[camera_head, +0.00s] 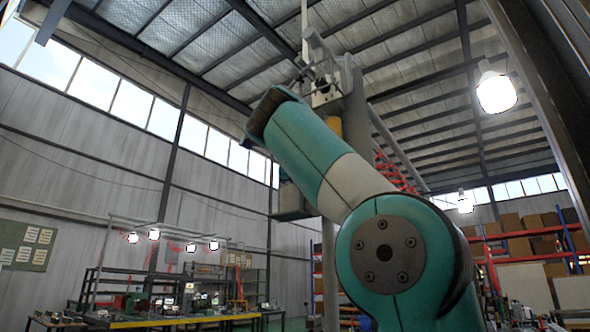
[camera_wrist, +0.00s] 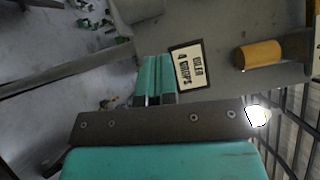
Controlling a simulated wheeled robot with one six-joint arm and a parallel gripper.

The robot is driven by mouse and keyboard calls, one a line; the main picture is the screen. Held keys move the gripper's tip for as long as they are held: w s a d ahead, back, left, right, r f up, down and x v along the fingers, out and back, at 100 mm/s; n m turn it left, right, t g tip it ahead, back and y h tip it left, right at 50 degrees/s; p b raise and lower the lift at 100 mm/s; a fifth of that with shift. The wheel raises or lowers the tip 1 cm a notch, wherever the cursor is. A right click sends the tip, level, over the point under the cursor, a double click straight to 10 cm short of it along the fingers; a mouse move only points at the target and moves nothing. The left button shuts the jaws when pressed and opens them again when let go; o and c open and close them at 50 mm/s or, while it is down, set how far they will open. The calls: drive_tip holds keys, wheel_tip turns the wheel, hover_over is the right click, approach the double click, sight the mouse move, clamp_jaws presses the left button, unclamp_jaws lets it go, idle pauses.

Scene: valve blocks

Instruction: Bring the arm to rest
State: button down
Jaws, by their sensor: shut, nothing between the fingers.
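My arm rises teal and white across the middle of the head view and bends over at its upper left end. My gripper (camera_wrist: 157,64) shows in the wrist view as two teal fingers side by side above a dark bolted bar. The fingers are shut with nothing between them. In the head view I cannot make out the fingertips.
A grey column with a metal fitting (camera_head: 322,91) stands behind my arm. A yellow cylinder (camera_wrist: 257,55) is right of the label. A workbench (camera_head: 180,322) with equipment is at the lower left. Shelves with boxes (camera_head: 540,241) are at the right. A dark post (camera_head: 535,90) is nearby.

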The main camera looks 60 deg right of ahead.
idle(0.5)
drive_tip(key=w+a+f+n+t+y, duration=0.3)
drive_tip(key=w+a+f+n+y, duration=0.5)
drive_tip(key=w+a+f+n, duration=0.45)
drive_tip(key=w+a+f+n+g+y, duration=0.1)
drive_tip(key=a+f+n+y, duration=0.2)
drive_tip(key=a+f+n, duration=0.4)
drive_tip(key=a+f+n+g+y, duration=0.1)
drive_tip(key=a+f+n+y, duration=0.25)
drive_tip(key=f, duration=0.65)
drive_tip(key=s+a+f+n+g+y, duration=0.2)
drive_tip(key=s+a+f+n+g, duration=0.15)
drive_tip(key=f, duration=0.45)
drive_tip(key=s+a+f+n+g+y, duration=0.2)
drive_tip(key=s+a+f+n, duration=0.25)
drive_tip(key=f, duration=0.25)
drive_tip(key=s+a+f+n+g+y, duration=0.1)
drive_tip(key=s+a+f+n+g, duration=0.2)
drive_tip(key=s+f, duration=0.45)
drive_tip(key=s+a+f+n+g, duration=0.3)
drive_tip(key=s+f+n, duration=0.15)
drive_tip(key=s, duration=0.65)
wheel_tip(320, 180, up, 20)
drive_tip(key=w+m+p, duration=0.1)
drive_tip(key=p, duration=1.8)
drive_tip(key=shift+w+d+f, duration=0.15)
drive_tip(key=shift+d+f, duration=0.05)
drive_tip(key=shift+d, duration=0.05)
